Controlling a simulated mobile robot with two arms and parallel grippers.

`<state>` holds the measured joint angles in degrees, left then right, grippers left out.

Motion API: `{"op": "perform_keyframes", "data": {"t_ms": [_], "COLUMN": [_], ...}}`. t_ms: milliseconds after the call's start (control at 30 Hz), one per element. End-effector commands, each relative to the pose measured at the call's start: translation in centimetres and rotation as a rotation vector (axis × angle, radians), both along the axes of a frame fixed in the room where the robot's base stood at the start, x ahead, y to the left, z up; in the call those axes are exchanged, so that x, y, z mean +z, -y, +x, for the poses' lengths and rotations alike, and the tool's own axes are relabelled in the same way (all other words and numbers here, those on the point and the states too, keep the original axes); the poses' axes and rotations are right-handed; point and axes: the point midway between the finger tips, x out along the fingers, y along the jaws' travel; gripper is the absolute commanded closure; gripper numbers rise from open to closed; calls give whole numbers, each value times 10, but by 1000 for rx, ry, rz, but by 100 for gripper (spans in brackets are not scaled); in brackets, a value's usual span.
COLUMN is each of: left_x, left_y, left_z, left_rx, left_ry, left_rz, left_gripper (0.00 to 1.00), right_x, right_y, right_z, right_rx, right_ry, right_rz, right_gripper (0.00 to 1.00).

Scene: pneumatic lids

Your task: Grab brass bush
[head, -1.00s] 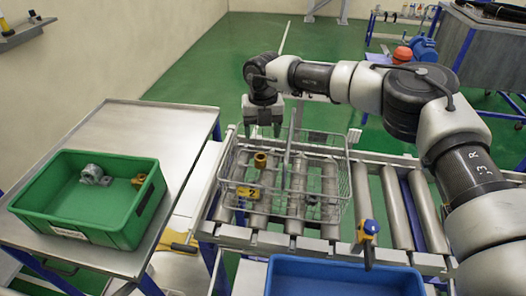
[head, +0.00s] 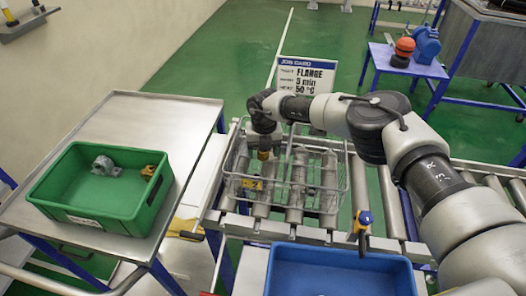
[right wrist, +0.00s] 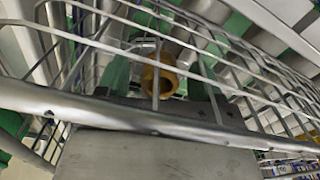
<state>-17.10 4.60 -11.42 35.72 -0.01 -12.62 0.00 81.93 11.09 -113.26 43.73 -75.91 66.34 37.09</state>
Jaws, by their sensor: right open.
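The brass bush (head: 263,154) is in the wire basket (head: 337,213), in its left part, just under my right gripper (head: 264,149). In the right wrist view the brass bush (right wrist: 160,76) shows as a short hollow ring behind the basket wires, roughly midway between the open jaws. I cannot tell whether the jaws touch it. My right gripper points down at the basket's back left part, and its fingertips are largely hidden in the head view. My left gripper is not in view.
The basket stands on a roller conveyor (head: 391,203). A green crate (head: 98,220) with grey and brass fittings is on the steel table (head: 150,110) at left. A blue bin (head: 340,255) is in front. A job card (head: 305,77) stands behind the basket.

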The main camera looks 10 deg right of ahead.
Motion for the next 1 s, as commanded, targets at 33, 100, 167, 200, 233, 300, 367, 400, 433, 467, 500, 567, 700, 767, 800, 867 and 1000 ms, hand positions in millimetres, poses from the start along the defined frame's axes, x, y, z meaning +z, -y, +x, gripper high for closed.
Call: {"op": "perform_keyframes", "data": {"t_ms": [33, 100, 167, 200, 233, 300, 367, 400, 433, 467, 500, 567, 700, 767, 800, 867, 1000], "left_x": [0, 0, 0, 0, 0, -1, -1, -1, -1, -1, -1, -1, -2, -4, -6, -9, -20], "left_y": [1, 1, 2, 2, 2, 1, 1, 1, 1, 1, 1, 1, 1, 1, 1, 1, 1], "left_z": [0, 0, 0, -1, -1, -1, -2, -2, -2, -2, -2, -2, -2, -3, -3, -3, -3], "left_rx": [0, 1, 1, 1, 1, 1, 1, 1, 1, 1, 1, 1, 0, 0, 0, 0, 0], "left_ry": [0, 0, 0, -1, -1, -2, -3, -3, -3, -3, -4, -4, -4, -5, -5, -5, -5], "left_rz": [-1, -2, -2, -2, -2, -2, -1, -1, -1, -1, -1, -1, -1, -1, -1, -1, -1], "left_gripper": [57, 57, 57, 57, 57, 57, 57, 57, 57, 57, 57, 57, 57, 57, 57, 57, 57], "right_x": [0, 0, 0, 0, 0, 0, 0, 0, 0, 1, 1, 1, 4, 9, 14, 25, 53], "right_y": [0, 0, 0, 0, 0, 0, 0, 0, 0, 0, 0, 0, 0, 0, 0, 1, 0], "right_z": [0, 0, 0, 0, 0, 0, 0, 0, 0, 0, 0, 0, 1, 1, 1, 1, 1], "right_rx": [0, 0, 0, 0, 0, 0, 0, 0, 0, 0, 0, 0, 0, 0, -1, 0, 1], "right_ry": [0, 0, 0, 0, 0, 0, 0, 0, 0, 0, 0, 0, 1, 2, 2, 4, 5], "right_rz": [0, 0, 0, 0, 0, 0, 0, 0, 0, 0, 0, 0, 1, 1, 1, 2, 1], "right_gripper": [33, 39, 48, 55, 59, 70, 79, 85, 90, 91, 91, 91, 91, 91, 91, 91, 91]}}
